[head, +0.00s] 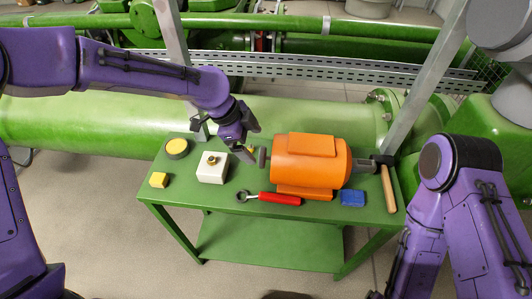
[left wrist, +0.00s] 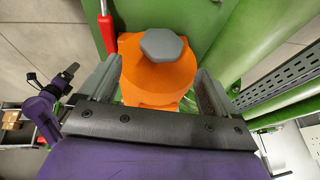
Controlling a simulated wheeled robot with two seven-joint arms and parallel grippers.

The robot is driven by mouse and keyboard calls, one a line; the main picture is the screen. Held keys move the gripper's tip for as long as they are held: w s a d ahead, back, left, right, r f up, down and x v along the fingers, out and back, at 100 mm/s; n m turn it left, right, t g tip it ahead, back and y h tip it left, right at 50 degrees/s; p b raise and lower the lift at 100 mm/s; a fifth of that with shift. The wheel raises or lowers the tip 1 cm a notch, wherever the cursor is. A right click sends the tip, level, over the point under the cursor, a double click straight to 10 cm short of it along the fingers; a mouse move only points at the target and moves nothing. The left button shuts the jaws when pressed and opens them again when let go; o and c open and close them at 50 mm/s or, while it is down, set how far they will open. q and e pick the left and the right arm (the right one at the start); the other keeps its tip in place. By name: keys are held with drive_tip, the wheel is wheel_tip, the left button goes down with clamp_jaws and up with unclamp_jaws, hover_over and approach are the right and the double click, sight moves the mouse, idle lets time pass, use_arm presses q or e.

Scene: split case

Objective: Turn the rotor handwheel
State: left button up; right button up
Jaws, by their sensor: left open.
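The orange motor (head: 308,162) lies on the green table. Its grey handwheel (head: 262,157) is at its left end, and in the left wrist view the handwheel (left wrist: 163,45) shows face-on as a lobed grey knob. My left gripper (head: 250,143) is beside that end. In the left wrist view my left gripper (left wrist: 158,72) is open, its fingers either side of the knob's line and apart from it, with nothing between them. My right arm comes in at the right of the head view. What looks like my right gripper (left wrist: 55,88) shows small at the left wrist view's left.
On the table are a red-handled wrench (head: 275,198), a blue block (head: 352,198), a hammer (head: 388,188), a white box with a brass knob (head: 212,168), a yellow block (head: 158,180) and a yellow-topped disc (head: 177,147). A green pipe (head: 80,122) runs behind.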

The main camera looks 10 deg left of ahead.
sight(261, 157)
use_arm(q)
drive_tip(key=x, duration=0.5)
drive_tip(key=p+x, duration=0.1)
drive_tip(key=x, duration=0.2)
drive_tip(key=shift+w+a+f, duration=0.1)
drive_tip(key=shift+w+a, duration=0.05)
drive_tip(key=shift+a, duration=0.25)
drive_tip(key=shift+d+f, duration=0.1)
drive_tip(key=shift+d, duration=0.05)
